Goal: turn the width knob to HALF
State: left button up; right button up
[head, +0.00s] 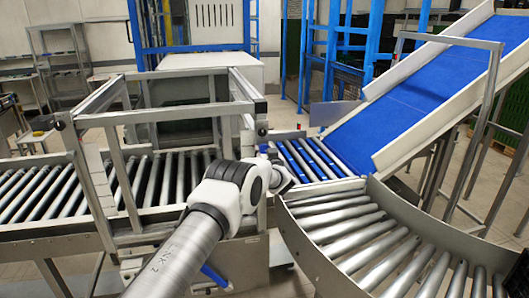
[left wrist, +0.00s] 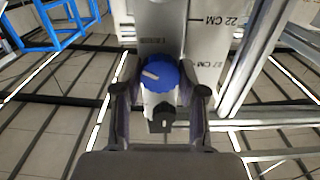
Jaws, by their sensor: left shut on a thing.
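The width knob (left wrist: 162,76) is blue with a white pointer mark, which lies toward the left and slightly up in the left wrist view. My left gripper (left wrist: 160,88) has one dark finger on each side of the knob and is shut on it. In the head view my left gripper (head: 281,181) is beside the frame post, and the knob is hidden there. A pale plate (left wrist: 213,45) behind the knob carries "22 CM" and another CM mark. Small lettering above the knob is too blurred to read. My right gripper is not in view.
A metal portal frame (head: 118,115) stands over the roller conveyor (head: 40,190) on the left. A curved roller track (head: 350,235) lies close on the right. A blue belt ramp (head: 425,95) rises behind. A blue lever (head: 214,276) sits low beside my arm.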

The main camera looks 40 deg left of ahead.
pick_arm(q)
jog(key=shift+f+n+b, duration=0.15)
jog(key=shift+n+b, duration=0.15)
jog(key=shift+b, duration=0.35)
jog(key=n+b, duration=1.2)
jog(key=b, duration=0.3)
jog(key=shift+f, duration=0.15)
jog(key=n+b, duration=0.5)
jog(key=n, duration=0.1)
jog(key=shift+n+b, duration=1.75)
jog(key=shift+n, duration=0.85)
jog(key=o, duration=1.1)
jog(key=shift+o, duration=0.2)
jog(key=shift+s, duration=0.1)
